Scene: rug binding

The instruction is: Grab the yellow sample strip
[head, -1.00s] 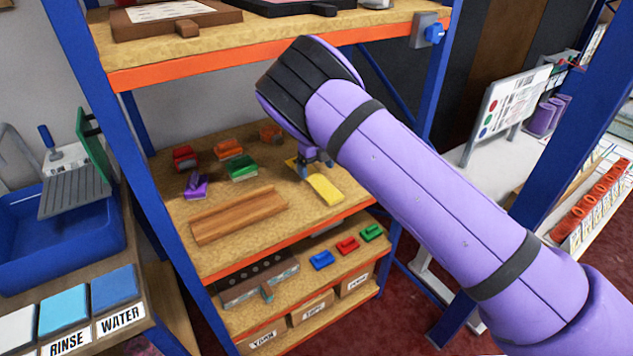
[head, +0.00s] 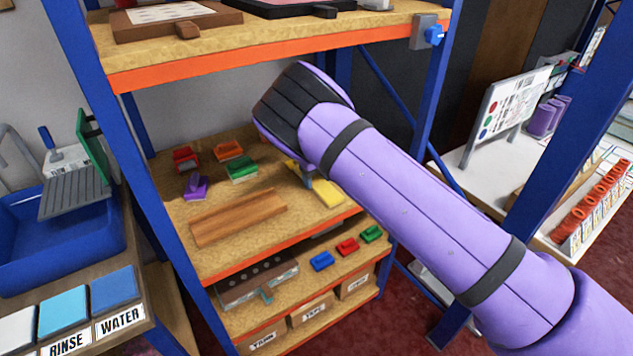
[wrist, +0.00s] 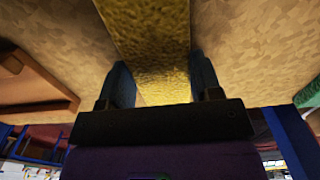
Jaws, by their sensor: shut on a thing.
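The yellow sample strip (head: 328,193) lies on the middle shelf, near its front edge on the right. In the wrist view the strip (wrist: 150,40) runs away from me between the two fingers. My gripper (wrist: 165,85) is shut on the strip, with one dark finger along each side. In the head view my gripper (head: 307,180) is low over the shelf at the strip, and my arm hides part of it. I cannot tell whether the strip is clear of the shelf.
A wooden trough-like board (head: 238,217) lies left of the strip. Purple (head: 195,187), green (head: 242,167), red (head: 186,159) and orange (head: 229,149) pieces stand behind it. The upper shelf (head: 250,45) is overhead, and a blue upright (head: 425,110) stands at the right.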

